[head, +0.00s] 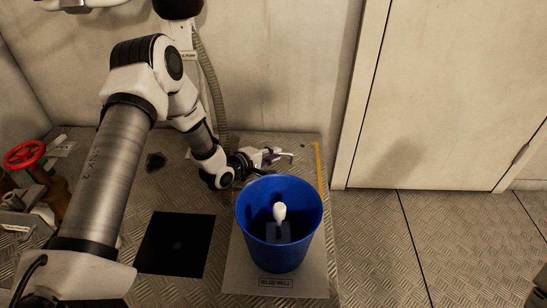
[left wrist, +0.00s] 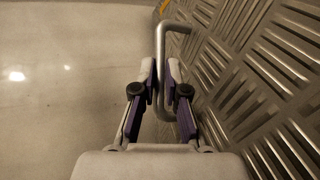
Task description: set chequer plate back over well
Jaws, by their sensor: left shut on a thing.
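My left gripper (head: 268,157) is low behind the blue bucket, near the foot of the wall. In the left wrist view, its fingers (left wrist: 160,85) are closed on a bent metal handle (left wrist: 174,28). The handle's free end also shows in the head view (head: 287,154). A grey plate marked "BILGE WELL" (head: 240,283) lies on the floor under the bucket, largely hidden by it. I cannot tell whether the handle belongs to this plate. A black square (head: 175,245), apparently an opening, is left of the plate. My right gripper is not in view.
The blue bucket (head: 279,235) stands on the plate and holds a white object (head: 280,211). A red valve wheel (head: 25,155) is at far left. A grey hose (head: 211,85) runs down the wall. Ridged floor at right (head: 375,250) is clear.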

